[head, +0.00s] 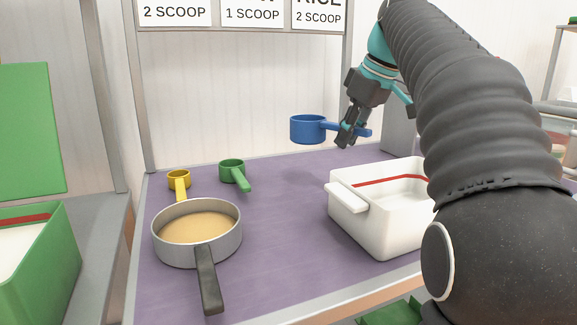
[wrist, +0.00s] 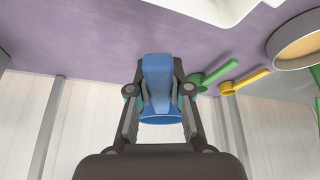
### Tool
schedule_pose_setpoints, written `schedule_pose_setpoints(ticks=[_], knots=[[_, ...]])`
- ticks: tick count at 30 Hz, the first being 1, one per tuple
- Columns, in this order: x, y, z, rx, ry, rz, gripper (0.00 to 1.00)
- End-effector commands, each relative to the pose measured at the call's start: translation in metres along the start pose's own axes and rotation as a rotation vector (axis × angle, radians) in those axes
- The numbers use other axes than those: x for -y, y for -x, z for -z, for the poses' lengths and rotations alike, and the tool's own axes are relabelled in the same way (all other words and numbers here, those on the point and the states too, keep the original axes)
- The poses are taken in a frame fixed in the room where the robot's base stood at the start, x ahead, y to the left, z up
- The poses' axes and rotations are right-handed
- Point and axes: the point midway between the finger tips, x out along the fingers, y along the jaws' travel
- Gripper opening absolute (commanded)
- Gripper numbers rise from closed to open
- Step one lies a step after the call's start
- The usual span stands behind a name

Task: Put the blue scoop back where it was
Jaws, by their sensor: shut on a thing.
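The blue scoop (head: 308,129) is in the air above the back of the purple table (head: 275,225), its bowl to the left and its handle to the right. My gripper (head: 347,134) is shut on the scoop's handle. The scoop looks about level in the head view. In the wrist view the scoop (wrist: 158,80) sits between my fingers (wrist: 158,92), with its bowl partly hidden behind the handle and fingers. I cannot tell its exact height above the table.
A green scoop (head: 232,171) and a yellow scoop (head: 179,180) lie at the back left. A pan (head: 236,235) of tan contents stands at front left. A white bin (head: 375,230) with a red line stands at right. The table's back middle is clear. Signs (head: 252,14) hang above.

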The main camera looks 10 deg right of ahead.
Motion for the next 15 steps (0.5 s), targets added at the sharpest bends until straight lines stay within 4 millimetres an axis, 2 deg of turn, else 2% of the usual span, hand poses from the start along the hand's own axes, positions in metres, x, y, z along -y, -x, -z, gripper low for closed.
schedule_pose_setpoints(ticks=[9,15], knots=[[-0.006,-0.059,0.041,0.001,0.005,0.004,0.00],[-0.011,-0.091,0.063,0.002,0.003,0.003,0.00]])
